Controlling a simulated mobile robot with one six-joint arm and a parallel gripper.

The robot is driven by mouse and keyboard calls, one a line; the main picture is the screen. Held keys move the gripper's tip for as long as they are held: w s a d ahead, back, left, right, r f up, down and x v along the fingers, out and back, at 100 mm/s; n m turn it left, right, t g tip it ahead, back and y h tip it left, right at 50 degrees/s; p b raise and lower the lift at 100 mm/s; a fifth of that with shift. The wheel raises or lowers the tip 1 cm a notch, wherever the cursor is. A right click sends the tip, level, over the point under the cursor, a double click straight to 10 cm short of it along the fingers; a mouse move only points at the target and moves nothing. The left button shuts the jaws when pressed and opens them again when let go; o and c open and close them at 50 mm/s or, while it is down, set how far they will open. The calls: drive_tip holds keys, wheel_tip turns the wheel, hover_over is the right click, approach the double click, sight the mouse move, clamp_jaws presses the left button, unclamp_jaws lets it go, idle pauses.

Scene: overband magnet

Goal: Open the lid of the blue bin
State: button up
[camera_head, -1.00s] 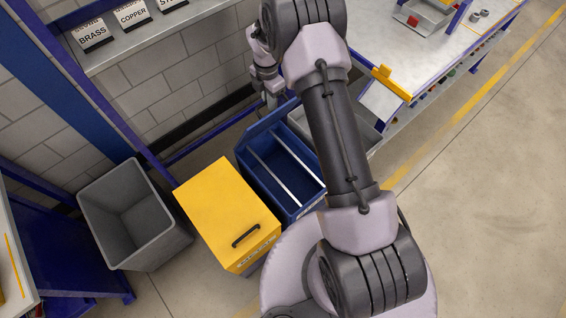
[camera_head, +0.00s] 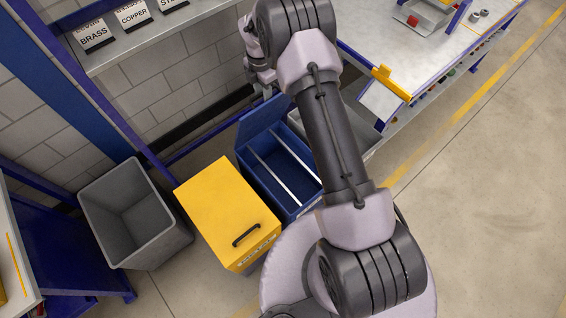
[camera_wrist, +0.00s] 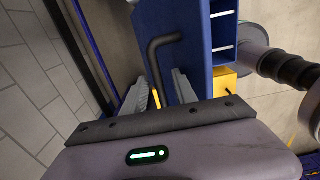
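The blue bin (camera_head: 283,180) stands beside the yellow-lidded bin, its inside visible with two pale bars across it. Its blue lid (camera_head: 262,122) is raised, standing up along the bin's far edge. The lid also fills the top middle of the wrist view (camera_wrist: 198,60), with a bent black handle (camera_wrist: 168,40) on it. My gripper (camera_wrist: 161,76) has its two fingers apart, with the handle at or just beyond the fingertips; I cannot tell whether they touch it. In the head view my gripper (camera_head: 268,90) is behind the lid's top edge, mostly hidden.
A yellow-lidded bin (camera_head: 225,205) stands left of the blue bin, and an open grey bin (camera_head: 120,220) further left. Another grey bin (camera_head: 355,140) is partly behind my arm. A shelf (camera_head: 150,35) with labels overhangs the wall side. A workbench (camera_head: 400,55) is at right.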

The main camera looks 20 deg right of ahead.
wheel_tip(320, 180, up, 8)
drive_tip(key=p, duration=0.6)
drive_tip(key=shift+r, duration=0.15)
drive_tip(key=shift+f, duration=0.2)
